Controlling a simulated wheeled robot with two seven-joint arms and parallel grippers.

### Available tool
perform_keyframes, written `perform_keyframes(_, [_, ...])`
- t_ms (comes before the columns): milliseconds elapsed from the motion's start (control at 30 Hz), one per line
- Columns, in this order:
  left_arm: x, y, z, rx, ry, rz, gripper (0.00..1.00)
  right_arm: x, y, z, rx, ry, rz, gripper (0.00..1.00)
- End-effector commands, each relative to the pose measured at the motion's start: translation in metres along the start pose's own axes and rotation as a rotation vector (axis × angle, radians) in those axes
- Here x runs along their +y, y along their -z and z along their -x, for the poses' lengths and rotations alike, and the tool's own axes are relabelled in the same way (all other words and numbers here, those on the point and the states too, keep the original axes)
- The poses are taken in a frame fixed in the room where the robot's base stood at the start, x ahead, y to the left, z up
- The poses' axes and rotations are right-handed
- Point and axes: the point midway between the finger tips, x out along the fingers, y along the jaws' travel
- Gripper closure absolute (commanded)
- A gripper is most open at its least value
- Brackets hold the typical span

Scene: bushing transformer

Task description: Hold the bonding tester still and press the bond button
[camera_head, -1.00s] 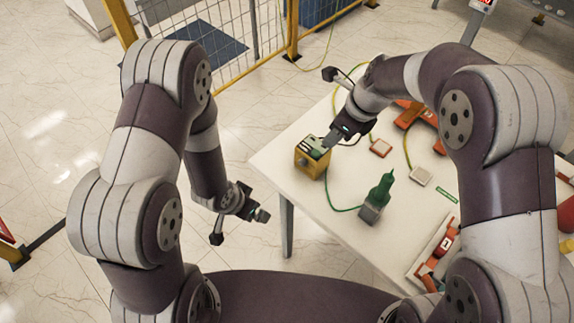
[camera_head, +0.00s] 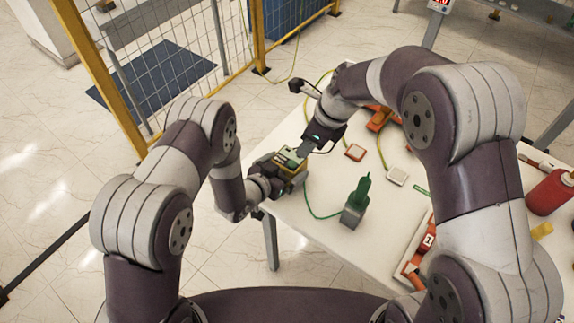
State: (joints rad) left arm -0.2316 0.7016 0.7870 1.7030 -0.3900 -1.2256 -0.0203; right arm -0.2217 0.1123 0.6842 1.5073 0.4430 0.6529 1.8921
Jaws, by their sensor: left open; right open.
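The bonding tester (camera_head: 291,163) is a small yellow box with a green and pale top face, at the left corner of the white table. My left gripper (camera_head: 281,173) is at the tester's left side, with its open jaws close around or against the box; I cannot tell whether they touch it. My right gripper (camera_head: 306,147) is open just above the tester's top right side, its fingers pointing down at the top face. The bond button is too small to make out and may be hidden by the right fingers. A green cable runs from the tester.
A tray with red parts (camera_head: 415,262) and a red canister (camera_head: 549,192) are at the right. A yellow-framed fence (camera_head: 107,88) stands behind left.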

Motion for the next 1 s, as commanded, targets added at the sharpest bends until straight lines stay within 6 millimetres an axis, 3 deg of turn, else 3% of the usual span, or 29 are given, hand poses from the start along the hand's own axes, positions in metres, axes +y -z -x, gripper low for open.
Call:
perform_keyframes(133, [0.000, 0.000, -0.013, 0.000, 0.000, -0.001, 0.00, 0.000, 0.000, 0.000, 0.000, 0.000, 0.000, 0.57])
perform_keyframes(400, [0.000, 0.000, -0.016, -0.001, 0.000, 0.000, 0.00, 0.000, 0.000, 0.000, 0.000, 0.000, 0.000, 0.57])
perform_keyframes(467, [0.000, 0.000, -0.016, -0.001, 0.000, 0.000, 0.16, 0.000, 0.000, 0.000, 0.000, 0.000, 0.000, 0.57])
perform_keyframes(600, [0.000, 0.000, -0.016, -0.001, 0.000, 0.000, 0.61, 0.000, 0.000, 0.000, 0.000, 0.000, 0.000, 0.57])
perform_keyframes(733, [0.000, 0.000, -0.015, -0.001, 0.001, 0.000, 0.61, 0.000, 0.000, 0.000, 0.000, 0.000, 0.000, 1.00])
perform_keyframes(1000, [0.000, 0.000, -0.015, -0.001, 0.001, 0.000, 0.61, 0.000, 0.000, 0.000, 0.000, 0.000, 0.000, 1.00])
